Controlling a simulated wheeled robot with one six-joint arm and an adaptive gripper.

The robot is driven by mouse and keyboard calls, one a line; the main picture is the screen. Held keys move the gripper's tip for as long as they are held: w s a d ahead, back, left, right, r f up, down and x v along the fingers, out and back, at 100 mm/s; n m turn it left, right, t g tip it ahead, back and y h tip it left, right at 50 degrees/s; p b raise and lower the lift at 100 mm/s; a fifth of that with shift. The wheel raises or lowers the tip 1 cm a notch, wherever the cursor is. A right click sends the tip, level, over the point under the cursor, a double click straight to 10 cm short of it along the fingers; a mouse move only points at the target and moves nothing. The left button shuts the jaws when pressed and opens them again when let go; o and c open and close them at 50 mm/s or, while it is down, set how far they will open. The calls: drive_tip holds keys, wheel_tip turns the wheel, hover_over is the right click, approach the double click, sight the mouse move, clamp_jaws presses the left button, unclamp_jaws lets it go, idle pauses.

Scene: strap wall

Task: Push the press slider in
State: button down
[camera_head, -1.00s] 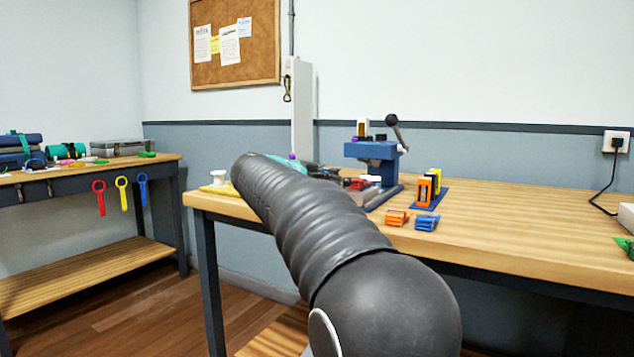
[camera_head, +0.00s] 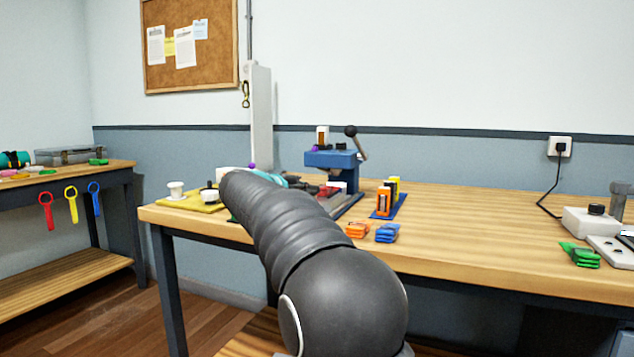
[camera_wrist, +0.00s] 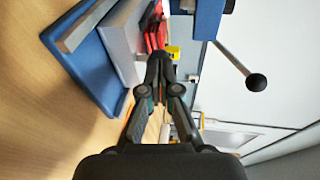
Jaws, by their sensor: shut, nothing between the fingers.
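The press stands on the workbench, with a blue head (camera_head: 332,158) and a lever ending in a black ball (camera_head: 351,131). In the wrist view its blue base (camera_wrist: 72,70) is at the left, its head (camera_wrist: 208,18) at the top and the lever ball (camera_wrist: 256,82) at the right. A grey block (camera_wrist: 117,42), which looks like the slider, lies on the base with red pieces (camera_wrist: 154,32) beside it. My gripper (camera_wrist: 160,60) is shut and empty, its tips close to the red pieces; contact cannot be told. My arm hides the gripper's tips in the head view.
Orange (camera_head: 357,230) and blue (camera_head: 387,233) clips lie on the bench in front of the press. A blue holder (camera_head: 399,206) with upright orange and yellow pieces stands to its right. A yellow board (camera_head: 190,203) is at the left end. The bench's middle right is clear.

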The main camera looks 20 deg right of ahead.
drive_tip(key=shift+w+d+r+p, duration=0.2)
drive_tip(key=shift+w+d+p, duration=0.55)
drive_tip(key=shift+w, duration=0.2)
drive_tip(key=shift+w+d+f, duration=0.15)
drive_tip(key=shift+w+d, duration=0.05)
drive_tip(key=shift+w, duration=0.05)
drive_tip(key=shift+d, duration=0.1)
drive_tip(key=shift+s+a+r+p, duration=0.2)
drive_tip(key=shift+s+a+p, duration=0.15)
drive_tip(key=shift+s, duration=0.05)
drive_tip(key=v, duration=1.3)
drive_tip(key=shift+w+a, duration=0.2)
drive_tip(key=shift+a, duration=0.1)
